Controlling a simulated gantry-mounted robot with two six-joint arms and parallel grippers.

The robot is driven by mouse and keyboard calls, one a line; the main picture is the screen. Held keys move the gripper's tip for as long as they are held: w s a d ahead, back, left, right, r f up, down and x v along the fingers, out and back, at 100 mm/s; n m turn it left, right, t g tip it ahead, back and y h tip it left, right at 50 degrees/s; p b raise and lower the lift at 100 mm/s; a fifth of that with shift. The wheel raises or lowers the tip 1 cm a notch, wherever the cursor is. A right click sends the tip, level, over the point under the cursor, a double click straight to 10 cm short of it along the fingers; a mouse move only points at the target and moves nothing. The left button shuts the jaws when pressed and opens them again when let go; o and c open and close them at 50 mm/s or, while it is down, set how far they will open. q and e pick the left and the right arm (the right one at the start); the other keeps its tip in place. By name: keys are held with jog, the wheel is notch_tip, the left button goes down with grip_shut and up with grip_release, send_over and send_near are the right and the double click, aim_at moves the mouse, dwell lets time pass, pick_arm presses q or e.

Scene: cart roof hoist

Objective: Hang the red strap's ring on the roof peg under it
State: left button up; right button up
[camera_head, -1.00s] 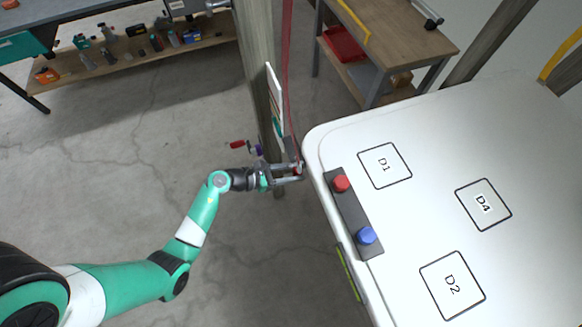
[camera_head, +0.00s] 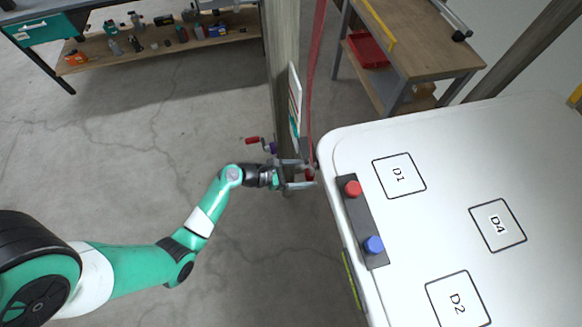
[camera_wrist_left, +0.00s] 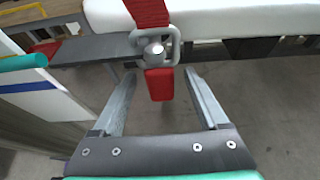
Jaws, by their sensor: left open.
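The red strap (camera_head: 317,60) hangs down beside the wooden post. In the left wrist view the strap (camera_wrist_left: 148,12) ends in a grey metal ring (camera_wrist_left: 137,44), with a red tab (camera_wrist_left: 160,86) below it. My left gripper (camera_head: 310,174) is open near the roof's left corner. Its fingers (camera_wrist_left: 158,78) stand on either side of the red tab, with gaps showing. The red roof peg (camera_head: 353,188) and blue peg (camera_head: 373,244) stand on a dark strip on the white roof (camera_head: 450,145). The ring is too small to make out clearly in the head view. My right gripper is not in view.
A wooden post (camera_head: 281,75) with a board (camera_head: 295,105) stands just behind my left gripper. A clamp with a red handle (camera_head: 252,141) is near the post. A workbench (camera_head: 425,40) stands behind the roof. Open floor lies left of the cart.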

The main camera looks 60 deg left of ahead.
pick_arm(q)
jog(key=p+v, duration=0.2)
jog(key=v, duration=0.9)
jog(key=shift+s+a+p, duration=0.15)
jog(key=shift+s+p, duration=0.1)
jog(key=shift+p, duration=0.05)
